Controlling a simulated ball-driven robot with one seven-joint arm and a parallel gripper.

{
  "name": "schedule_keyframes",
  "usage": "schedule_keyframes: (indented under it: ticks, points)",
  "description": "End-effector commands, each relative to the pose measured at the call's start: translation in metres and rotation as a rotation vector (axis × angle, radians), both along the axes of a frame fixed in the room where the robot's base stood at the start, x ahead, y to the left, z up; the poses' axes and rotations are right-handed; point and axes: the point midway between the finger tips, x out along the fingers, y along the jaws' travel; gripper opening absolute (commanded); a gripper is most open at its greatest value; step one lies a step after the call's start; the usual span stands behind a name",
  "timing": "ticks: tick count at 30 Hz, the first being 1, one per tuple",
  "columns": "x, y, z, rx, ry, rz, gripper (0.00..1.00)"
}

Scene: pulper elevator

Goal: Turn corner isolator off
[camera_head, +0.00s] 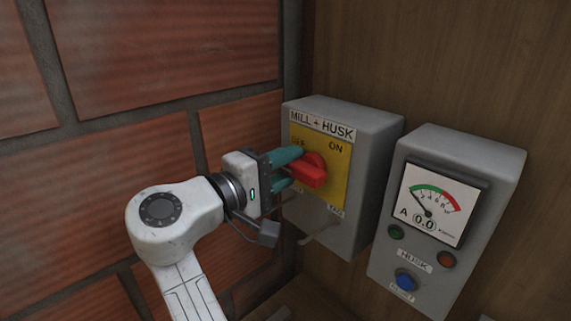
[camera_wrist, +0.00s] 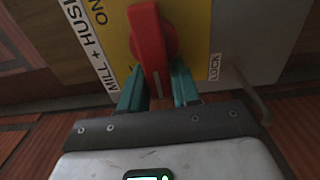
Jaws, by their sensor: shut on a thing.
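The corner isolator is a grey box (camera_head: 372,138) labelled "MILL + HUSK", mounted in the corner. Its yellow plate (camera_head: 337,183) has "ON" at upper right and "OFF" at upper left, partly covered by a finger. The red handle (camera_head: 310,174) also shows in the wrist view (camera_wrist: 148,35). Its bar lies roughly level across the plate, with its white-lined end toward the plate's left side. My gripper (camera_head: 292,170) comes from the left, its teal fingers on either side of that end. In the wrist view the fingers (camera_wrist: 157,88) hold the bar between them.
A second grey box (camera_head: 467,160) labelled "HUSK" is close on the right. Its dial (camera_head: 430,206) reads 0.0, and it has a blue button (camera_head: 405,280). A lever-like piece (camera_head: 320,230) hangs low on the isolator. A brick wall (camera_head: 160,130) is on the left.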

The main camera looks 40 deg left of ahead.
Motion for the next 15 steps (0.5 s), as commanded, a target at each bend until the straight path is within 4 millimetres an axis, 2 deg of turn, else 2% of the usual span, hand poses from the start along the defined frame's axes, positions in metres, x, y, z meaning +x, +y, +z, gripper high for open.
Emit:
schedule_keyframes:
  ticks: [2,3,8,15]
  points:
    - [0.0040,-0.0067,-0.0049,-0.001,0.011,-0.022,0.01]
    - [0.0042,-0.0068,-0.0049,-0.001,0.011,-0.022,0.34]
    - [0.0044,-0.0069,-0.0045,0.000,0.011,-0.022,0.49]
    - [0.0034,-0.0053,-0.0032,0.001,0.009,-0.018,0.49]
